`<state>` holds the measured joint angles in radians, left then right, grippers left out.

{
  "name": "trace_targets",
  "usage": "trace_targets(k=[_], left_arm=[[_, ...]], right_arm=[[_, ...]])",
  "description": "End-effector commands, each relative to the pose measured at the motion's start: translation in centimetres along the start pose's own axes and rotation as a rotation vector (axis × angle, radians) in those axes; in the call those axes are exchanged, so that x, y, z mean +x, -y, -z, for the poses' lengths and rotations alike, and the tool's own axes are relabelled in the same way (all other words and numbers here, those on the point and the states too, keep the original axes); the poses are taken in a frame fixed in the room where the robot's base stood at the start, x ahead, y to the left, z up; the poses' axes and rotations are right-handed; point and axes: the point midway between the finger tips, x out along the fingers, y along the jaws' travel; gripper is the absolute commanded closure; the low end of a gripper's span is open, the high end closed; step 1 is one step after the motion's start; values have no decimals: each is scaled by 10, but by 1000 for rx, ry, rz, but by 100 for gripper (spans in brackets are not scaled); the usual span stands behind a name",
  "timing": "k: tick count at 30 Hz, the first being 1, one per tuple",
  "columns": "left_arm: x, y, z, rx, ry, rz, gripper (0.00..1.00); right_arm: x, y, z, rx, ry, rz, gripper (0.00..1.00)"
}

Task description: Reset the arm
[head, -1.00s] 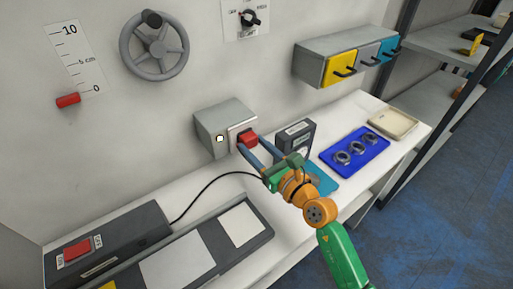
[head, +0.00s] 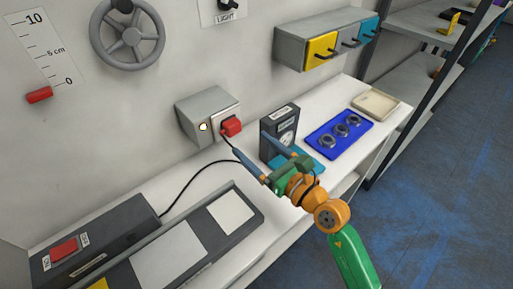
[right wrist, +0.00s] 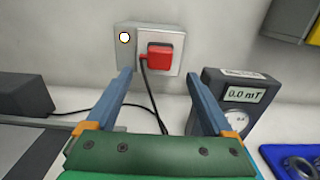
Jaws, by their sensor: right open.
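My right gripper (head: 256,157) is open and empty, held above the white counter and apart from the wall socket. Its two blue fingers (right wrist: 158,98) are spread wide in the right wrist view. A red plug (head: 231,126) sits in the grey socket box (head: 196,108) on the wall, and a black cable hangs from it. The red plug (right wrist: 160,58) shows beyond and between the fingers in the right wrist view. My left gripper does not show in either view.
A dark meter (head: 278,128) reading 0.0 mT in the right wrist view stands right of the gripper. A blue tray (head: 325,148) with metal rings and a beige tray (head: 375,104) lie farther right. A dark device with a red switch (head: 64,249) is at left.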

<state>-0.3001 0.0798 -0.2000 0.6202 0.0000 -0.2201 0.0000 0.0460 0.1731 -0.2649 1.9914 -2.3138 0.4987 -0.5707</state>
Motion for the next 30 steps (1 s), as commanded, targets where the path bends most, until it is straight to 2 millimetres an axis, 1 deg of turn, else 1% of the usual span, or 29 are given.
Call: trace_targets(k=[1,4,16,17,19,20,21,22,23,24,25,26,27,28,29,30], left_arm=[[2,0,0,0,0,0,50],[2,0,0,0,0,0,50],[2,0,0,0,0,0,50],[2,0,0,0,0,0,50],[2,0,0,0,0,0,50],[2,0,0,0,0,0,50],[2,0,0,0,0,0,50],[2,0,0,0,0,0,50],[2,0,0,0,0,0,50],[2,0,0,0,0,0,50],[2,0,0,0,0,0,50],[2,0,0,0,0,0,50],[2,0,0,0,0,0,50],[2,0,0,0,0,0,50],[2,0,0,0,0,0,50],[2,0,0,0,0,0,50]], right_arm=[[-5,0,1,0,0,0,14],[-10,0,0,-1,-1,-1,14],[-10,0,0,0,0,-1,14],[-11,0,-1,4,3,0,14],[-14,0,-13,79,65,7,14],[-18,1,-24,156,124,15,14],[-27,8,-44,309,235,39,14],[-39,19,-59,460,337,70,14],[-54,36,-72,637,447,114,14],[-78,65,-77,901,594,196,14],[-98,88,-71,1107,694,276,14],[-117,110,-56,1306,781,367,14],[-140,129,-27,1541,867,496,14],[-154,136,-4,1694,912,593,14],[-166,139,20,1830,944,691,14],[-180,137,50,1983,971,816,14]])
